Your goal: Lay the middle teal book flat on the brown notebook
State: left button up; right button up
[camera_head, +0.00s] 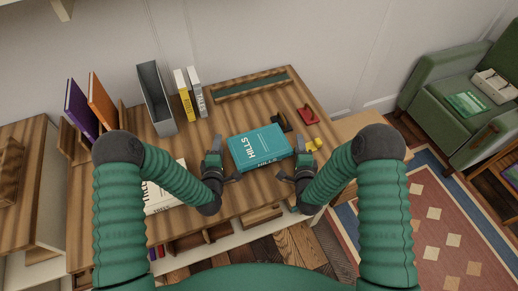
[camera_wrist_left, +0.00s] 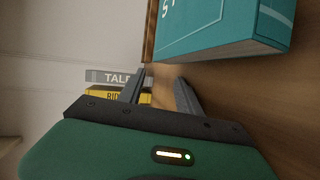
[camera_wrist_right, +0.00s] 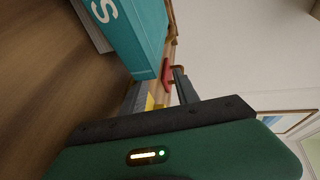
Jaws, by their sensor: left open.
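The teal book (camera_head: 258,146), lettered HILLS, lies flat on the wooden desk, spine toward me. No brown notebook can be made out; whether one is under the book cannot be told. My left gripper (camera_head: 231,178) is open and empty at the book's near left corner. My right gripper (camera_head: 283,177) is open and empty by its near right corner. In the left wrist view the book (camera_wrist_left: 222,30) is above the fingers (camera_wrist_left: 160,78), apart from them. In the right wrist view the book (camera_wrist_right: 138,35) is beyond the fingers (camera_wrist_right: 158,86), with no clear contact.
A white book (camera_head: 165,196) lies left, partly behind my left arm. A grey holder (camera_head: 155,97), yellow book (camera_head: 184,97) and white book (camera_head: 197,92) stand at the back. Purple (camera_head: 80,108) and orange (camera_head: 102,101) books stand far left. A red object (camera_head: 307,117) and yellow object (camera_head: 313,145) sit right.

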pick_arm(q)
jog(key=v, duration=0.7)
jog(key=shift+s, duration=0.3)
pick_arm(e)
jog(key=shift+s+f, duration=0.1)
jog(key=shift+f, duration=0.15)
pick_arm(q)
jog(key=shift+s, duration=0.1)
pick_arm(e)
jog(key=shift+s, duration=0.15)
jog(key=v, duration=1.1)
jog(key=shift+s+r, duration=0.2)
jog(key=shift+r, duration=0.05)
pick_arm(q)
jog(key=shift+d+r, duration=0.1)
